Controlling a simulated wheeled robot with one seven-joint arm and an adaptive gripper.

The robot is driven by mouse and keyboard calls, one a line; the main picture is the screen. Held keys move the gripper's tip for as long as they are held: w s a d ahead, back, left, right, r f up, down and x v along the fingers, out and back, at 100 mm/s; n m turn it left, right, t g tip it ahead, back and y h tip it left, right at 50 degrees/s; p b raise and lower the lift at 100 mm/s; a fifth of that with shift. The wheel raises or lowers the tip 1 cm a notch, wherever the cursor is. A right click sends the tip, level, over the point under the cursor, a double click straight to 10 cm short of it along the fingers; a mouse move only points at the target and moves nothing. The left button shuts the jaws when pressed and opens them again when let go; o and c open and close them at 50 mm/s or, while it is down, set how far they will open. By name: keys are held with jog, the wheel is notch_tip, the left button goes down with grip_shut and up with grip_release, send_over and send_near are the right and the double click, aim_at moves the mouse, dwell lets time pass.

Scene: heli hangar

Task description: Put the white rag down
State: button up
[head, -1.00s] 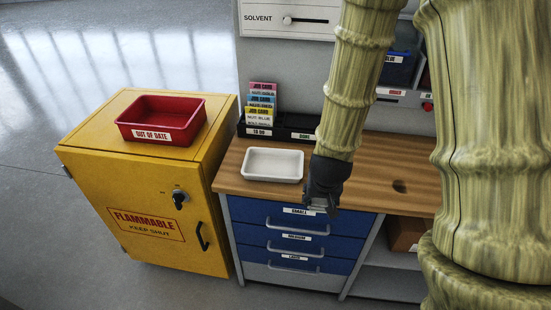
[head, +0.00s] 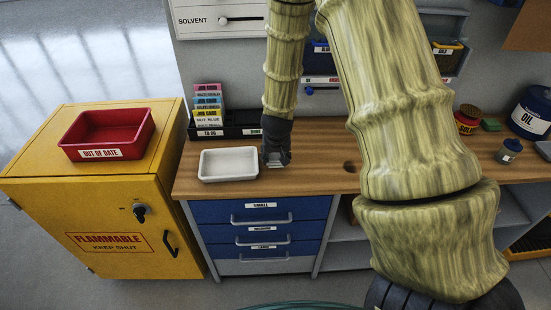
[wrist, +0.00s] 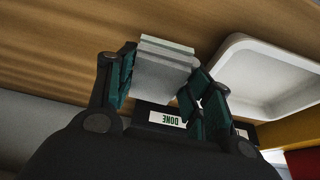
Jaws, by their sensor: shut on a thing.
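My gripper (head: 276,157) is low over the wooden bench top, just right of the white tray (head: 229,179) in the head view. In the wrist view my gripper (wrist: 160,85) is shut on a pale folded block, the white rag (wrist: 166,62), held between its two fingers. The rag shows only as a small pale patch below the gripper in the head view. The wood lies close beyond the rag; I cannot tell whether the rag touches it. The white tray (wrist: 268,78) is at the right in the wrist view and looks empty.
A card rack (head: 208,110) and black "TO DO" and "DONE" trays stand behind. A yellow cabinet (head: 110,240) with a red "OUT OF DATE" tray (head: 108,132) is at left. Tins and an oil drum (head: 531,112) are at right. Bare wood (head: 318,180) lies right of my gripper.

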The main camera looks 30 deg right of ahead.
aim_at(275, 162)
jog(key=shift+w+d, duration=0.1)
jog(key=shift+w, duration=0.1)
jog(key=shift+s+f+p, duration=0.1)
jog(key=shift+f+p, duration=0.3)
jog(key=shift+f, duration=0.2)
jog(key=shift+f+p, duration=0.35)
jog(key=shift+f, duration=0.8)
jog(key=shift+f, duration=0.15)
jog(key=o, duration=1.2)
jog(key=shift+c, duration=0.2)
